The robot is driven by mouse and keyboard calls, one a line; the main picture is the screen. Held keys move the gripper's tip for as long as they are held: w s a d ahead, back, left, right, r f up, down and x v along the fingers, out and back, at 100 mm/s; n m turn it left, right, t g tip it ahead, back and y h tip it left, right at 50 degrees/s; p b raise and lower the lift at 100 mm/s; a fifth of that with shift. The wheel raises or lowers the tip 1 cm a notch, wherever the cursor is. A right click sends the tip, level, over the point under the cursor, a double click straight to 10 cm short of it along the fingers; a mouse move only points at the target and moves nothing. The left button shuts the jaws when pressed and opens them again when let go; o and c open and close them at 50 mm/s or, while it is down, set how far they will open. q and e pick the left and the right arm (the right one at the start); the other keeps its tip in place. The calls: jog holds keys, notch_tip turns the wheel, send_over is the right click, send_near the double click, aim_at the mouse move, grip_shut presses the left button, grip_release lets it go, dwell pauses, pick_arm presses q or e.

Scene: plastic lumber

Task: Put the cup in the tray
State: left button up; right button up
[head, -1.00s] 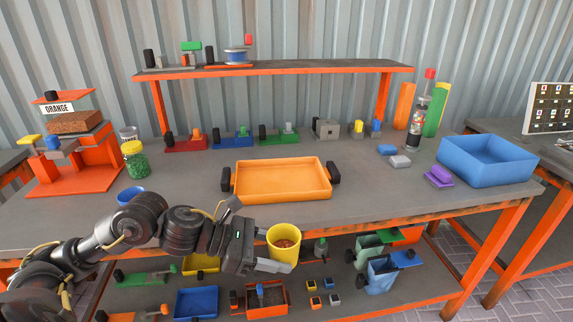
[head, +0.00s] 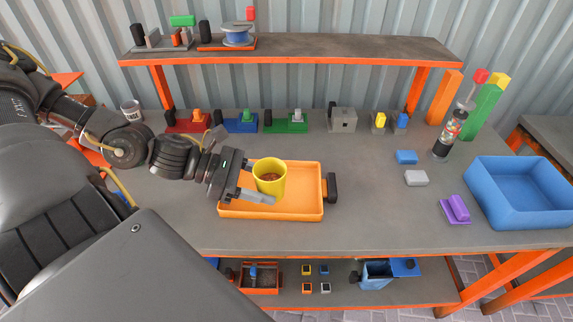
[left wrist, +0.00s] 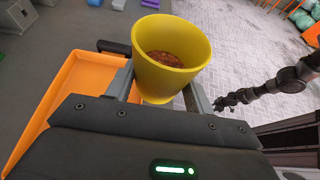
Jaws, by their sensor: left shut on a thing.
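The yellow cup (head: 269,178), with brown contents, is upright between the fingers of my left gripper (head: 262,190), which is shut on it. In the head view the cup overlaps the orange tray (head: 306,208) on the table; whether its base touches the tray floor cannot be told. In the left wrist view the cup (left wrist: 168,75) is held between the two fingers, and part of the orange tray (left wrist: 70,90) shows to its left. My gripper hides the tray's left side. My right gripper is not in view.
A blue bin (head: 515,195) stands at the right of the table (head: 380,220). A purple block (head: 455,210), a grey block (head: 416,178) and a blue block (head: 406,157) lie between tray and bin. A raised shelf (head: 290,55) runs along the back.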

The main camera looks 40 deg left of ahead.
pick_arm(q)
jog(key=shift+w+d+f+b, duration=0.1)
jog(key=shift+w+f+b, duration=0.75)
jog(key=shift+w+b, duration=0.3)
jog(key=w+f, duration=0.2)
jog(key=w, duration=0.1)
jog(key=w+f, duration=0.2)
jog(key=w, duration=0.1)
jog(key=w+f+p, duration=0.1)
jog(key=w+f, duration=0.1)
jog(key=w, duration=0.2)
jog(key=shift+w+d+f, duration=0.1)
jog(key=shift+f, duration=0.15)
jog(key=shift+w+f, duration=0.2)
jog(key=shift+f, duration=0.15)
jog(key=shift+w+f, duration=0.1)
jog(key=shift+f, duration=0.1)
jog(key=shift+w+f, duration=0.15)
notch_tip(320, 180, down, 2)
jog(key=shift+w+f+p, duration=0.1)
jog(key=shift+p, duration=0.6)
jog(key=shift+f, duration=0.55)
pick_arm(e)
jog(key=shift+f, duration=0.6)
